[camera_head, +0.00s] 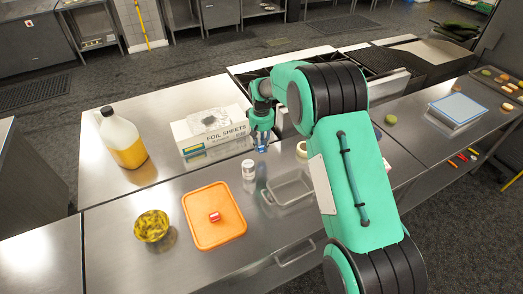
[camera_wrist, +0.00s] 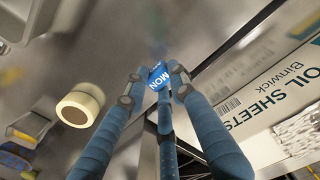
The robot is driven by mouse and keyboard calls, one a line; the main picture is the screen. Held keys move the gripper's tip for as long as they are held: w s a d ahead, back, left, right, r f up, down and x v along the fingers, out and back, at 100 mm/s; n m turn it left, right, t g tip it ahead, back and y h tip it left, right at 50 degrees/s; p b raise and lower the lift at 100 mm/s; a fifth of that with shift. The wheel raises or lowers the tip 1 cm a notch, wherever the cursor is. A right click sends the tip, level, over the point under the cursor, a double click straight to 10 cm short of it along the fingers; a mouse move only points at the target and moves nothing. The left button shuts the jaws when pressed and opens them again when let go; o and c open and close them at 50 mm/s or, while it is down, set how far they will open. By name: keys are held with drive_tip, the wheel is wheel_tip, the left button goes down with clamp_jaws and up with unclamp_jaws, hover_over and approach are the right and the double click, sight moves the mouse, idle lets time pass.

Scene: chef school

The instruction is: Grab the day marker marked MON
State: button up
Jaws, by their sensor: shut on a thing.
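The day marker is a small blue piece with white letters reading MON (camera_wrist: 158,76) in the wrist view. My gripper (camera_wrist: 155,88) has its blue fingers closed around it, with the marker between the fingertips. The marker is too small to make out clearly there. I cannot tell how far it is above the counter.
The foil sheets box (camera_head: 210,131) stands left of my gripper. A white-lidded jar (camera_head: 248,169), a clear tray (camera_head: 287,188) and a tape roll (camera_wrist: 80,105) are nearby. An orange board (camera_head: 213,232) holds a small red item. A jug (camera_head: 121,138) stands further left.

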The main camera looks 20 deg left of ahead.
sight(262, 147)
drive_tip(key=shift+r, duration=2.9)
